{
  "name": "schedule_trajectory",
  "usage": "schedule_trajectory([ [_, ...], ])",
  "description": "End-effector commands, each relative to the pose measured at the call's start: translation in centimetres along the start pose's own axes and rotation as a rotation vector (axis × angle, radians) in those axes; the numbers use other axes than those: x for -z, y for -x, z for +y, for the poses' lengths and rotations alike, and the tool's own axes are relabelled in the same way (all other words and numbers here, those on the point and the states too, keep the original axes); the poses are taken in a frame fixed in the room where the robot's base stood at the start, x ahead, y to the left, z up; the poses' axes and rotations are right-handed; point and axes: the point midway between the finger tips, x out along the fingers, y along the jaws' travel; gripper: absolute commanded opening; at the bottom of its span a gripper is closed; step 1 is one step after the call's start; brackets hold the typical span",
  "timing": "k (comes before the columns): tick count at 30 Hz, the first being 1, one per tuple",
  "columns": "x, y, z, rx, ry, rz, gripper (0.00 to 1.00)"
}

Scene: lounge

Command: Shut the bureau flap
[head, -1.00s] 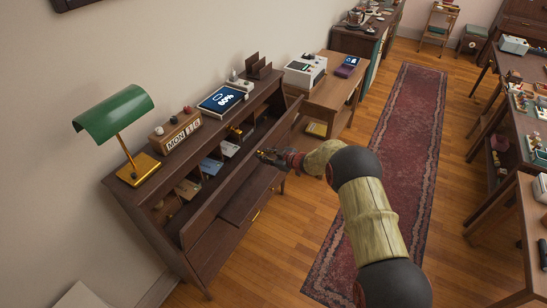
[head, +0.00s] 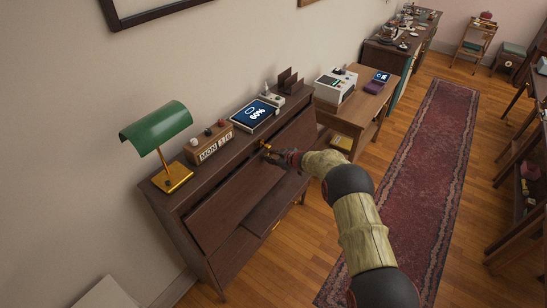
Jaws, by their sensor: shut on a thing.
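The dark wood bureau (head: 222,268) stands against the wall at the left of the head view. Its flap (head: 232,207) is swung up, steep and close to the bureau front, and covers the compartments behind it. I cannot tell whether its top edge sits flush with the body. My gripper (head: 269,151) is at the middle of the flap's upper edge, shut on a small brass-coloured knob there. My fingers partly hide the knob.
On the bureau top stand a green lamp (head: 157,130), a wooden calendar block (head: 208,146), a tablet (head: 255,115) and a dark letter rack (head: 288,81). A side table (head: 358,105) with a white machine (head: 336,85) is beyond. The rug (head: 425,170) is clear.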

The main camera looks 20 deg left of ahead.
Motion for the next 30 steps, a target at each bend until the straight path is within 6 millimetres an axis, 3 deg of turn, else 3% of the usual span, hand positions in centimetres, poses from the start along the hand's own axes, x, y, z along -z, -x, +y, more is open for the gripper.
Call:
schedule_trajectory([
  [1, 1.17, 0.23, 0.84, -0.01, 0.004, 0.013, 0.0],
  [11, 1.28, 0.26, 0.95, -0.012, 0.004, 0.015, 0.0],
  [12, 1.3, 0.27, 0.97, -0.012, 0.004, 0.015, 0.23],
  [21, 0.8, 0.16, 0.63, -0.008, 0.003, 0.009, 0.4],
  [30, 0.41, 0.11, 0.32, -0.004, 0.001, 0.004, 0.4],
])
